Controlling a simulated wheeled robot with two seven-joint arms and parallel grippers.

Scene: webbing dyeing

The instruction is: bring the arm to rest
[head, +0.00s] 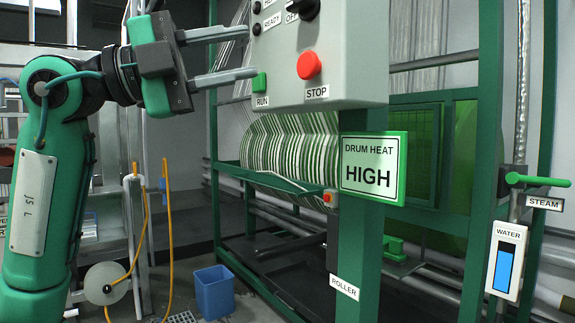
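My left gripper (232,56) comes in from the left at the top of the head view. Its two grey fingers are spread well apart and point right, with nothing visible between them. The fingertips are close to the left side of the grey control box (345,60), near the green RUN switch (259,83). I cannot tell whether they touch the box. My green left arm (35,190) stands bent along the left edge. My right gripper does not show.
The box carries a red STOP button (309,65) and a black knob (304,8). Below are a DRUM HEAT HIGH sign (373,167) and a striped drum (290,150). A green STEAM lever (537,181) and WATER gauge (506,262) stand right. A blue bin (214,290) sits on the floor.

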